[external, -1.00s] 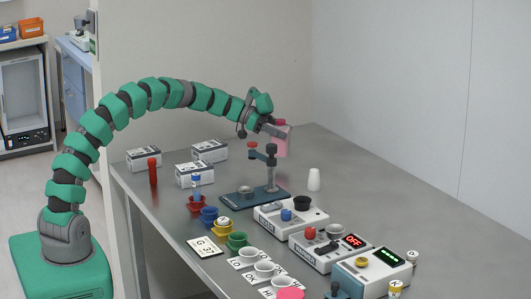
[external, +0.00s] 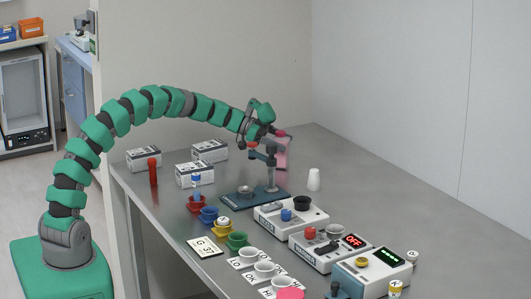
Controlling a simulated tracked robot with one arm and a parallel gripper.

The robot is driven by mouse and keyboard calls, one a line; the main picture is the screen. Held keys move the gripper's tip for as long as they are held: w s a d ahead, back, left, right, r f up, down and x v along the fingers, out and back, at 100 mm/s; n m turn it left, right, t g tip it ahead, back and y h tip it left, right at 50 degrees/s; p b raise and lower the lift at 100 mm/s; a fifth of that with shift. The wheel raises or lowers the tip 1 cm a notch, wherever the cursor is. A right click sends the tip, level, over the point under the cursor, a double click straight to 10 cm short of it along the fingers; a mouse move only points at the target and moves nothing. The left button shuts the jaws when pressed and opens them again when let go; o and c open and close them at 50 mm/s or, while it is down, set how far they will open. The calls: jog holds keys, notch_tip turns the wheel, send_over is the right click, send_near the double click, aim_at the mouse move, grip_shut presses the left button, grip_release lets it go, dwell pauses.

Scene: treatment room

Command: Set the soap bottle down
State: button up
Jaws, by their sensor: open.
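The pink soap bottle (external: 282,158) is at the back of the metal table, partly hidden behind the clamp stand (external: 271,172) and my gripper. It looks upright and appears to stand on the table, though its base is partly hidden. My gripper (external: 277,136) is open at the top of the bottle, its fingers close to it. I cannot tell whether a finger still touches the bottle.
White boxes (external: 210,150) and a red tube (external: 153,173) are at the left. Small coloured cups (external: 237,241) and switch devices (external: 327,247) fill the front. Bare table (external: 345,160) lies behind the devices.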

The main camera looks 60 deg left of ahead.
jog(key=shift+s+a+r+p, duration=0.25)
jog(key=shift+p, duration=0.05)
jog(key=r+p, duration=0.1)
jog(key=r, duration=0.1)
jog(key=s+a+r+p, duration=0.1)
jog(key=r, duration=0.2)
jog(key=r+p, duration=0.2)
jog(key=shift+s+a+r, duration=0.25)
jog(key=shift+a+r, duration=0.05)
